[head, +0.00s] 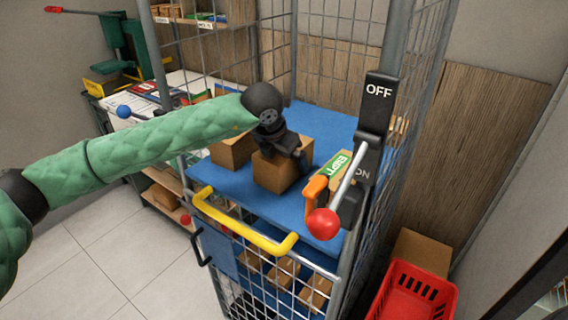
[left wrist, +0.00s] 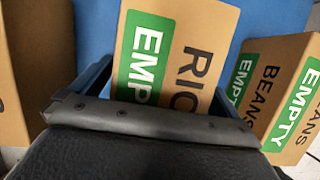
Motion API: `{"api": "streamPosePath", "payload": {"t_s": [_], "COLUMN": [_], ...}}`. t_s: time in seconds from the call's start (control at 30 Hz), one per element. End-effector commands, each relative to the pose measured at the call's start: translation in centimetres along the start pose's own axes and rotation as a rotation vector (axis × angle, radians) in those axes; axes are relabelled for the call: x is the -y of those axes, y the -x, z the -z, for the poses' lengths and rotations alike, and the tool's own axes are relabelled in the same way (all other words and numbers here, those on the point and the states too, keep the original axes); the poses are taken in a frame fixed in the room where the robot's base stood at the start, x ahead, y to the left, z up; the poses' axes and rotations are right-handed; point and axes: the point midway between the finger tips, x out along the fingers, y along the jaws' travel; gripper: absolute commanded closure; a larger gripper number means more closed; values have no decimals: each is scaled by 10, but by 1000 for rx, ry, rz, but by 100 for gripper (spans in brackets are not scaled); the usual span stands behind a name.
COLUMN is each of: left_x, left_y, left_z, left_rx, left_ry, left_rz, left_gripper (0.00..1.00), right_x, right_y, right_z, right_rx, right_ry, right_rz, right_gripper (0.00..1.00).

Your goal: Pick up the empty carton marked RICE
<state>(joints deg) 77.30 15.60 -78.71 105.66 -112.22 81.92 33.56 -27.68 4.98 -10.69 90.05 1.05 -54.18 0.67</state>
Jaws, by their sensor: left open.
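The RICE carton (left wrist: 190,45) is brown with a green EMPTY band and lies on a blue surface in the left wrist view. Its near part is hidden behind my gripper. In the head view my left gripper (head: 287,150) is over a brown carton (head: 273,174) on the cart's blue shelf; no lettering shows on that carton there. My left gripper is open, with its dark blue fingers seen at either side of the RICE carton in the left wrist view. Whether they touch it I cannot tell. My right gripper is not in view.
A BEANS carton (left wrist: 280,90) marked EMPTY stands at right in the wrist view. Another brown carton (head: 232,151) is close on the left. A yellow bar (head: 240,228), wire cage walls and a red-knobbed lever (head: 323,223) border the shelf. A red crate (head: 412,295) stands at lower right.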

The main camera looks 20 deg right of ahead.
Motion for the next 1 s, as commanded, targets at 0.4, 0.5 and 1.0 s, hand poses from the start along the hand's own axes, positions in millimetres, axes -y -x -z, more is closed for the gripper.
{"api": "streamPosePath", "payload": {"t_s": [0.4,0.5,1.0], "left_x": [0,0,-1], "left_y": [-3,-2,8], "left_z": [0,0,-5], "left_rx": [1,1,4], "left_ry": [0,0,0], "left_rz": [0,0,-2], "left_gripper": [22,41,46], "right_x": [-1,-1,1], "right_y": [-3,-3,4], "right_z": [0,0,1], "right_rx": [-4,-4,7], "right_ry": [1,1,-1], "right_rz": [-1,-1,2], "right_gripper": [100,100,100]}}
